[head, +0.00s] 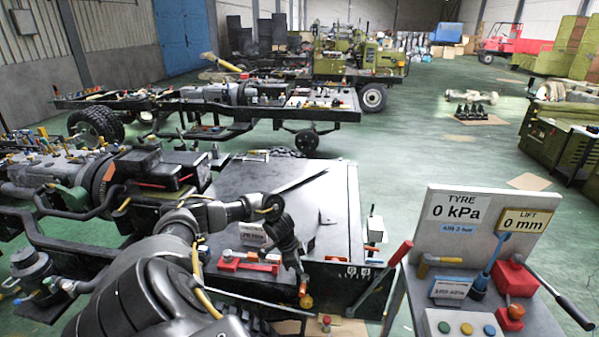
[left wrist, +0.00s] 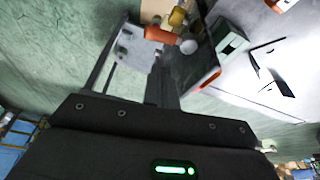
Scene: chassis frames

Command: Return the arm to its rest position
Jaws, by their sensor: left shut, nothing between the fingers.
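My left arm comes in from the lower left in the head view, with its large dark links over the near chassis. My left gripper (head: 300,272) hangs downward from its end, over the front edge of the dark chassis plate (head: 315,210). It is shut and empty. In the left wrist view its dark fingers (left wrist: 159,68) stand together above the gripper body with the green light. An orange knob (head: 305,300) shows just below the fingers; I cannot tell if they touch. My right gripper is not in view.
A red-based block (head: 248,262) with a label sits left of the gripper. A red-handled lever (head: 398,254) stands to the right. A control stand (head: 450,290) with a gauge board fills the lower right. Another chassis (head: 215,105) stands farther back.

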